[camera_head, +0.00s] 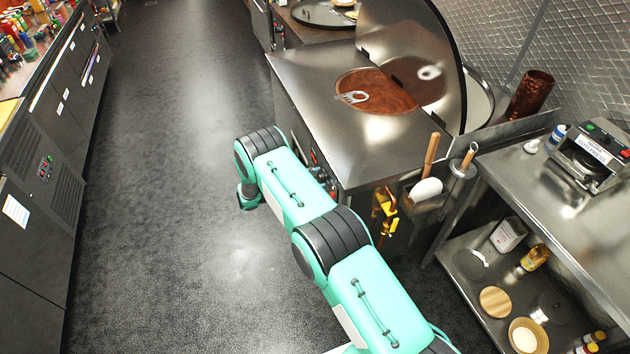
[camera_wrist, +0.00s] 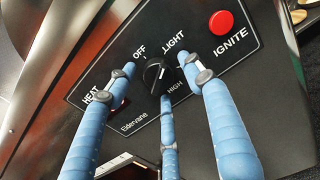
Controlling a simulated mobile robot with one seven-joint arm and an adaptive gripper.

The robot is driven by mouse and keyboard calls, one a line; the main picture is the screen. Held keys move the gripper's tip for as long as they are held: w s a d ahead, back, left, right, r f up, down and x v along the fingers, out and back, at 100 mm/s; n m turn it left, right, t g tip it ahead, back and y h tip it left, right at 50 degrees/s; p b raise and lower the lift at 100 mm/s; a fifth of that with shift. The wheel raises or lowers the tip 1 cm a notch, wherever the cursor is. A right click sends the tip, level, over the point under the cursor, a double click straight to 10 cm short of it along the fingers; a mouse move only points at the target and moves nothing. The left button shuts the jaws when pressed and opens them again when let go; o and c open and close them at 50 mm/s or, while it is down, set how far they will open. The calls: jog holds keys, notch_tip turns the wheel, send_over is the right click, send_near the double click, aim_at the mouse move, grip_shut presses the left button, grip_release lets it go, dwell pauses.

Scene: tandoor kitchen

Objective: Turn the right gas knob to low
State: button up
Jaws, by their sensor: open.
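In the wrist view, a black round knob (camera_wrist: 157,76) sits on a dark panel (camera_wrist: 125,87) printed OFF, LIGHT, HIGH and HEAT. A white mark shows on the knob, but I cannot tell its exact setting. My gripper (camera_wrist: 158,74) is open, with three blue fingers spread around the knob: one tip at its left, one at its right and one below. I cannot tell whether any tip touches it. Only this knob shows, so its place among the gas knobs is unclear. In the head view, my arm hides the gripper and most of the steel tandoor unit's (camera_head: 345,150) front.
A red IGNITE button (camera_wrist: 221,22) is close to the right finger. In the head view, a yellow fitting (camera_head: 385,208) and a tool holder (camera_head: 428,200) hang at the unit's side. A steel shelf table (camera_head: 535,185) stands at right. The floor (camera_head: 180,180) at left is clear.

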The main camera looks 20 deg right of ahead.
jog(key=shift+c, duration=0.3)
jog(key=c, duration=1.1)
jog(key=shift+f+m, duration=0.1)
jog(key=shift+m, duration=0.2)
jog(key=shift+m+b, duration=3.2)
jog(key=shift+m, duration=2.3)
